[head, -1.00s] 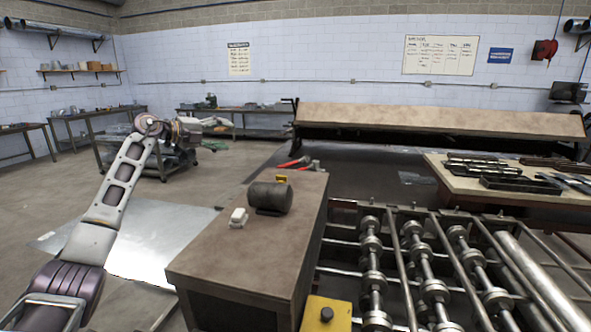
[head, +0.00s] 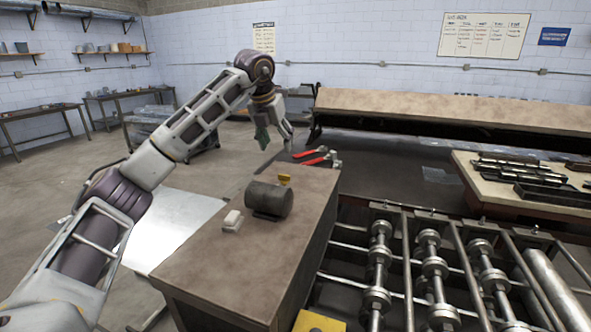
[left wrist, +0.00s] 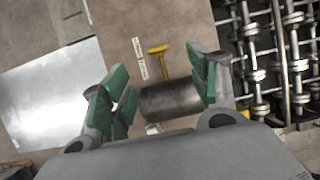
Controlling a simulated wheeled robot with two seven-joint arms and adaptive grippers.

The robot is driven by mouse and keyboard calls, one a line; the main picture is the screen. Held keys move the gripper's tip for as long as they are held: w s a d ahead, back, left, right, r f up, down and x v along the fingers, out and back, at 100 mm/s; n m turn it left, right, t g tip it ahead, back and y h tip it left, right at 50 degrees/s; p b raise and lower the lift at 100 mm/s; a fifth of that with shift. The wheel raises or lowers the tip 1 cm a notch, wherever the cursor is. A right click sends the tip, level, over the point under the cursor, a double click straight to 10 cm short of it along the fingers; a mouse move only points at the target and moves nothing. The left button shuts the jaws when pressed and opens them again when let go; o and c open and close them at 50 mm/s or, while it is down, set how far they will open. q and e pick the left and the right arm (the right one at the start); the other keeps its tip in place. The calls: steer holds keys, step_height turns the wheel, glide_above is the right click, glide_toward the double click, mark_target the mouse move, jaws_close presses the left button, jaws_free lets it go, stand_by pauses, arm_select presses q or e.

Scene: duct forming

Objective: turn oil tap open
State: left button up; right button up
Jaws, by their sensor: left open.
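A small yellow tap handle (head: 284,180) stands by the far end of a dark metal cylinder (head: 269,199) on the brown bench top (head: 235,250). In the left wrist view the yellow handle (left wrist: 158,50) looks T-shaped and lies beyond the cylinder (left wrist: 172,103). My left gripper (head: 275,136) hangs fingers-down, above and beyond the handle in the head view. My right gripper is not in view.
A white block (head: 232,221) sits left of the cylinder. Red-handled tools (head: 318,156) lie at the bench's far end. A roller machine (head: 430,265) stands to the right. A shiny metal sheet (head: 175,225) is on the left. A wide dark machine with a brown top (head: 440,110) stands behind.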

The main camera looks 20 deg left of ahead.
mark_target(283, 176)
arm_select(q)
steer(key=shift+s, duration=0.2)
stand_by(0.4)
steer(key=shift+a+p+x, duration=0.15)
steer(key=shift+p+x, duration=0.45)
steer(key=shift+x, duration=2.85)
steer(key=shift+a+p+x, duration=0.15)
steer(key=shift+p+x, duration=0.45)
steer(key=shift+x, duration=2.85)
steer(key=shift+c, duration=0.2)
steer(key=c, duration=1)
